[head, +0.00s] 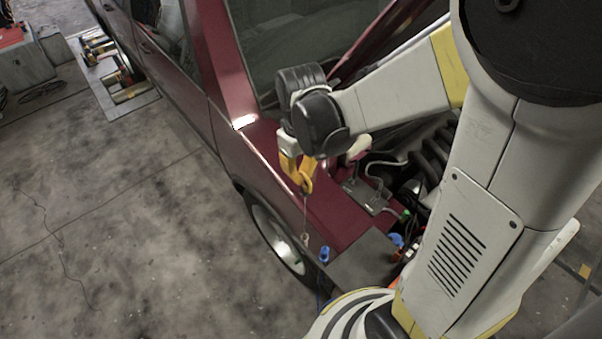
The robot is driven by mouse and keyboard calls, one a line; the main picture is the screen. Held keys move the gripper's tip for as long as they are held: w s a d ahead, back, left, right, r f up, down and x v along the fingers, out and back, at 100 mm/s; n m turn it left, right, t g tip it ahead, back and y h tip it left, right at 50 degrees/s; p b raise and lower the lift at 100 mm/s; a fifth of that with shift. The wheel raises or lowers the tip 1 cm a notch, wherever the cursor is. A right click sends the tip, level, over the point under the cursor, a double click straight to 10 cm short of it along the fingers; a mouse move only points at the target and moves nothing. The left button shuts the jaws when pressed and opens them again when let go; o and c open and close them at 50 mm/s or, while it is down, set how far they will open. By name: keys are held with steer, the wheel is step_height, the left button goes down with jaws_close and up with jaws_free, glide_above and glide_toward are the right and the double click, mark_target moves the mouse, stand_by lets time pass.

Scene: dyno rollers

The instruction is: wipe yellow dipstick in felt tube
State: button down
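My gripper (298,170) is at the end of my arm, above the dark red car's front fender. It appears shut on the yellow dipstick (307,186), whose looped handle shows at the fingertips. The thin rod hangs almost straight down from the handle, with a small pale piece near its lower end, in front of the fender's side. A small blue upright piece (324,254) stands at the fender's edge, below and right of the rod and apart from it. I cannot tell for sure whether this is the felt tube.
The dark red car (225,130) has its engine bay (425,150) open, partly hidden by my arm. A grey metal plate (371,196) and a dark mat (362,264) lie near the fender. Rollers (122,84) are at the upper left. The concrete floor (120,230) on the left is clear.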

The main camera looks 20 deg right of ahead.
steer(key=shift+a+f+b, duration=0.1)
steer(key=shift+f+b, duration=0.6)
steer(key=shift+f, duration=0.15)
steer(key=shift+s+a+f+b, duration=0.2)
steer(key=shift+a+f+b, duration=0.25)
steer(key=shift+f+b, duration=0.1)
steer(key=shift+s+a+f+b, duration=0.15)
steer(key=shift+a+f+b, duration=0.3)
steer(key=shift+f+b, duration=0.1)
steer(key=shift+r, duration=0.15)
